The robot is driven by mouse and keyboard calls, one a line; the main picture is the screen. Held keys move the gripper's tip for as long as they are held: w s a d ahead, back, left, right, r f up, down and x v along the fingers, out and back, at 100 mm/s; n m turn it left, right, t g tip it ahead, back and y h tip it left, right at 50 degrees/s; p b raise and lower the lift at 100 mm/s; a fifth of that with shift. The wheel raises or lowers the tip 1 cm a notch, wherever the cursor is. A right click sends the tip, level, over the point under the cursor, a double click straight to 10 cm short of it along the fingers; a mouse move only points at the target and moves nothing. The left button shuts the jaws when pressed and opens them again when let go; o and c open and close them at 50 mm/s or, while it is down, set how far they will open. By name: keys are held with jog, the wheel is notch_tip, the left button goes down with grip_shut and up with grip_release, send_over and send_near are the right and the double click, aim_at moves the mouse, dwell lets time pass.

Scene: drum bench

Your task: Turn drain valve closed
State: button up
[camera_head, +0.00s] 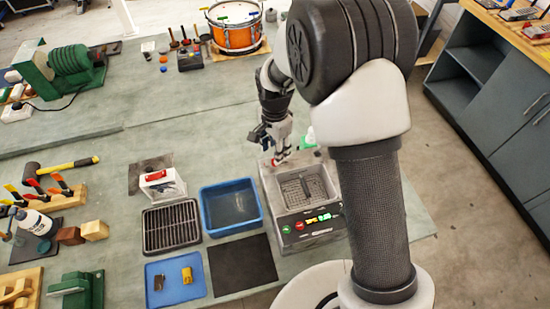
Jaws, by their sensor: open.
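A grey tank unit (268,189) with a wire basket inside and red and green buttons on its front stands right of centre on the bench. A small red part (281,161) shows at its back left rim, just below my gripper (279,152). It looks like the drain valve handle, but it is too small to tell how it is turned. My gripper is open and points down at the red part. I cannot tell whether the fingers touch it.
Left of the tank are a blue bin (231,207), a black rack (171,227), a black mat (240,266), and a blue tray (160,296) with small parts. A white box (165,190) with a red item stands behind the rack. An orange drum (236,38) stands at the back.

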notch_tip(320, 180, down, 5)
jog(key=shift+r, duration=0.1)
dwell(0.3)
grip_shut()
dwell(0.4)
